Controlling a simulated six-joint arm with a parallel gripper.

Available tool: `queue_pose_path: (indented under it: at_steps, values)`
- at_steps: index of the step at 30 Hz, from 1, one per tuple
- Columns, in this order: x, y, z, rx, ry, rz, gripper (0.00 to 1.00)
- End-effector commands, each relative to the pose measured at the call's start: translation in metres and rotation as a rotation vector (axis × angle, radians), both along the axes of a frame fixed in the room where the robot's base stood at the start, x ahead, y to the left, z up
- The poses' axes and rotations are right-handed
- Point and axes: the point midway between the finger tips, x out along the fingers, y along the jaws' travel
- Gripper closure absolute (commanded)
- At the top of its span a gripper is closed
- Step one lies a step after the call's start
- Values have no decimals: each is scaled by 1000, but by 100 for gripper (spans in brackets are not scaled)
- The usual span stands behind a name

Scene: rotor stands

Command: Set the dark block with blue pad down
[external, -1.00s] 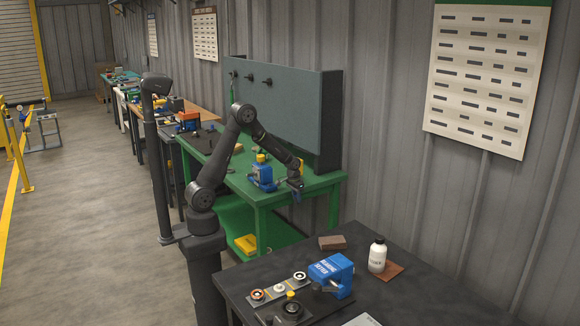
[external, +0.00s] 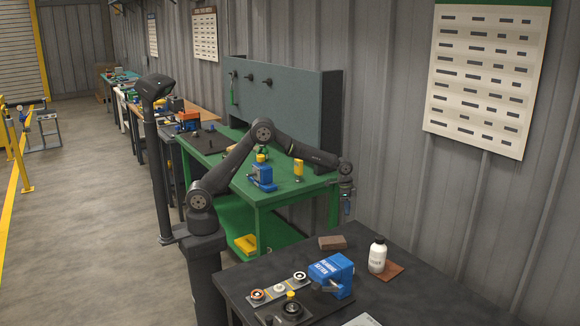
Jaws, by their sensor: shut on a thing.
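My gripper (external: 347,202) hangs pointing down past the right end of the green bench, in the gap before the wall and above the level of the black table. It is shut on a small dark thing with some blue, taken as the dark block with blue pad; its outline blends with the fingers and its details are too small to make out. The held block is in the air, apart from both tables.
The green bench (external: 225,184) carries a blue vise-like device (external: 262,176) and a yellow piece (external: 298,168). The black table (external: 410,290) carries a brown block (external: 332,242), a white bottle (external: 377,257), a blue bearing setter (external: 333,273) and a strip with rings (external: 279,288).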

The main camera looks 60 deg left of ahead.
Motion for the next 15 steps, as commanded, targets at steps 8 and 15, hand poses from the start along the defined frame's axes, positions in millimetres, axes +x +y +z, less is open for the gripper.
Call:
queue_pose_path:
  at_steps: [8,15]
  values:
    - [-51,-145,34,-5,-1,-342,94]
    - [-110,-234,59,-7,-2,-582,94]
